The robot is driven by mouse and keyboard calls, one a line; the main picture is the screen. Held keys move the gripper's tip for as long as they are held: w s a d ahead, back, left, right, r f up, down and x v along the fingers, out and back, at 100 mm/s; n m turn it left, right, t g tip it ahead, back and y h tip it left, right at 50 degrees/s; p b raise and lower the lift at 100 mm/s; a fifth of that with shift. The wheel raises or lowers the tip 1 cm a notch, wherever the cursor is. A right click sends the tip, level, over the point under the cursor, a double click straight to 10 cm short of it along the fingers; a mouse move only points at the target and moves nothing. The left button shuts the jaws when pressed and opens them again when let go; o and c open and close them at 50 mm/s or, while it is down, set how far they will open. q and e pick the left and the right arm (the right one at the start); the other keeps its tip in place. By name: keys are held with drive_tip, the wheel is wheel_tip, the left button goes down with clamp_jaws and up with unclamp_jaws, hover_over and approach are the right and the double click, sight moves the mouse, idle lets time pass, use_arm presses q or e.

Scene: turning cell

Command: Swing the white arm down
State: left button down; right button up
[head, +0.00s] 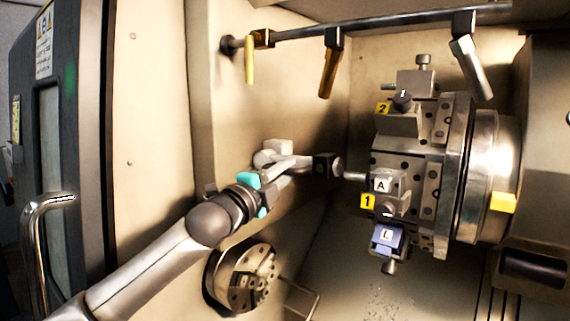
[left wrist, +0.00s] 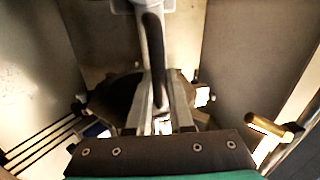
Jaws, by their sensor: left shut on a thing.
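The white arm (head: 299,161) shows in the head view, mid-cell. It runs from a pale block (head: 280,146) on the left to a dark block (head: 327,166) with a thin pale tip pointing right, near the turret. My left gripper (head: 281,171) reaches in from the lower left and is shut on the white arm. In the left wrist view the arm (left wrist: 152,40) runs down from the top edge to between the two fingers (left wrist: 161,120). The fingers hide part of it. My right gripper is in neither view.
The turret (head: 437,170) with tools and labels stands close right. A chuck (head: 245,278) lies below my arm. A bar (head: 380,22) with hanging yellow and grey pieces crosses the top. A door with a metal handle (head: 35,215) stands at left.

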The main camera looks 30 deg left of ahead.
use_arm(q)
drive_tip(key=shift+f+m, duration=0.5)
drive_tip(key=shift+f, duration=0.1)
drive_tip(key=c, duration=1.1)
unclamp_jaws()
drive_tip(key=shift+s, duration=0.1)
drive_tip(key=shift+b+v, duration=2.6)
drive_tip(key=shift+v, duration=4.9)
drive_tip(key=shift+a, duration=0.1)
